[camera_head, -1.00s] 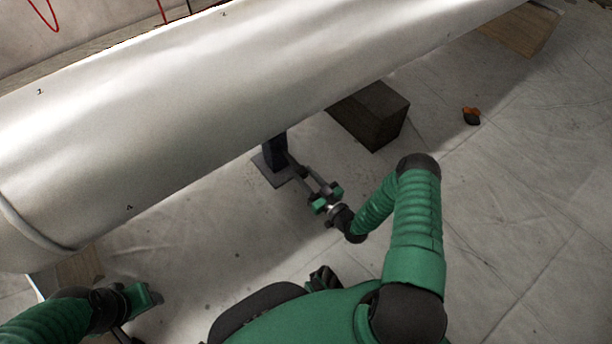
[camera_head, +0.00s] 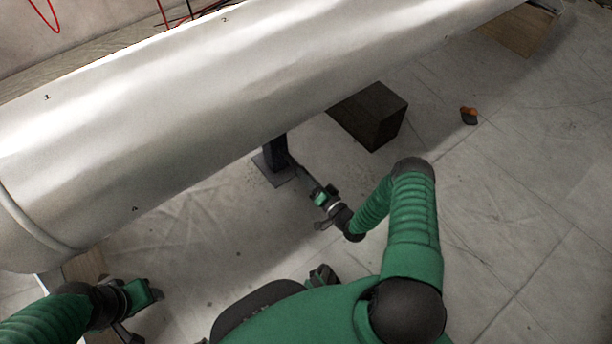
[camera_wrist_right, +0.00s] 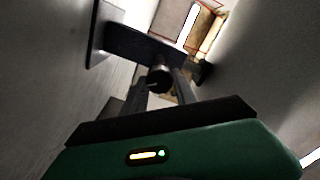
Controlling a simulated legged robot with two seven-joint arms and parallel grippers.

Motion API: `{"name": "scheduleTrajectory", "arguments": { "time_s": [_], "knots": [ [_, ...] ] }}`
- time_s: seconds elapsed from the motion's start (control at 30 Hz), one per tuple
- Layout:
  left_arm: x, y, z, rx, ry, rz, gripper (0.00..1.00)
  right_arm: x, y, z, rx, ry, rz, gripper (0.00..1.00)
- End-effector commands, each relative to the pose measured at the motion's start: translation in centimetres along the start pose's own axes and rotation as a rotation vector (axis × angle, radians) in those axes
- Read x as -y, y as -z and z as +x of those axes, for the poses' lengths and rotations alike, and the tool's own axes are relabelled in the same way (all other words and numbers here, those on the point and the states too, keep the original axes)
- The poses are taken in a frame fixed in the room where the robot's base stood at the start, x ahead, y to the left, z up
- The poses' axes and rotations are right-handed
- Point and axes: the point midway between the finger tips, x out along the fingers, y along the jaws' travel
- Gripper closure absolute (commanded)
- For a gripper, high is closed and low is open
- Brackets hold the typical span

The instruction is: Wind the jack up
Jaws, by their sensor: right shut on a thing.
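The jack (camera_head: 276,158) stands on its flat base plate under the large pale cylinder (camera_head: 230,100), which hides its upper part. Its crank reaches out toward my right gripper (camera_head: 316,190). In the right wrist view the dark jack post (camera_wrist_right: 135,42) lies ahead, and a round dark crank part (camera_wrist_right: 159,79) sits between the fingers of my right gripper (camera_wrist_right: 160,85). The right gripper is shut on the crank. My left gripper (camera_head: 150,291) is at the lower left, away from the jack; its jaws are too unclear to judge.
A dark block (camera_head: 370,115) stands right of the jack under the cylinder. Wooden blocks sit at the cylinder's far right (camera_head: 515,32) and near left (camera_head: 84,268). The floor at right is clear.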

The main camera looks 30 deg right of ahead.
Motion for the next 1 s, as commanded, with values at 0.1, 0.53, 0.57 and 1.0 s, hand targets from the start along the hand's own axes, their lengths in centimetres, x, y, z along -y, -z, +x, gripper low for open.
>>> {"name": "scheduleTrajectory", "arguments": {
  "time_s": [0.1, 0.53, 0.57, 1.0],
  "knots": [
    [0.00, 0.01, -0.05, 0.000, 0.000, 0.000, 0.49, -0.31, 0.20, -0.07, -0.004, -0.006, 0.107, 1.00],
    [0.00, -0.02, 0.09, 0.000, 0.000, 0.000, 0.49, -0.60, 0.26, -0.10, -0.008, -0.008, 0.456, 1.00],
    [0.00, -0.02, 0.10, 0.000, 0.000, 0.000, 0.49, -0.61, 0.25, -0.10, -0.008, -0.008, 0.473, 1.00],
    [0.00, -0.05, 0.19, 0.000, 0.000, 0.000, 0.49, -0.72, 0.25, -0.10, -0.009, -0.009, 0.604, 1.00]
  ]
}}
